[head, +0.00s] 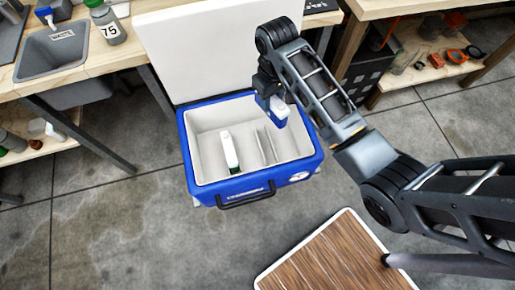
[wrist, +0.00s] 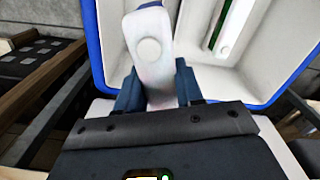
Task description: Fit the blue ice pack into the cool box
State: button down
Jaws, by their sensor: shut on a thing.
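The cool box (head: 203,187) is blue with a white inside, and its white lid (head: 185,45) stands open at the back. My gripper (head: 267,88) is shut on the blue ice pack (head: 278,116), which has a white face and blue edge. It holds the pack over the right back part of the box; whether the pack touches the box I cannot tell. In the wrist view the pack (wrist: 149,50) stands out between the two fingers (wrist: 158,88). Thin upright dividers (head: 266,146) stand inside the box, right of the middle.
A green and white pack (head: 229,151) stands upright inside the box, left of the dividers; it also shows in the wrist view (wrist: 220,28). A workbench (head: 95,55) with a sink runs behind on the left. A wooden-topped platform (head: 335,258) lies in front.

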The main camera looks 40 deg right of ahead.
aim_at(269, 157)
jog(key=l+u, duration=0.35)
jog(key=k+l+u, duration=0.2)
jog(key=l+u, duration=0.15)
jog(key=k+l+u, duration=0.15)
jog(key=l+u, duration=0.2)
jog(key=k+l+u, duration=0.2)
jog(key=l+u, duration=0.5)
jog(key=l, duration=0.55)
jog(key=l+u, duration=0.35)
jog(key=l, duration=0.55)
jog(key=l+u, duration=0.15)
jog(key=l, duration=0.3)
jog(key=k+l+u, duration=0.1)
jog(key=l, duration=0.3)
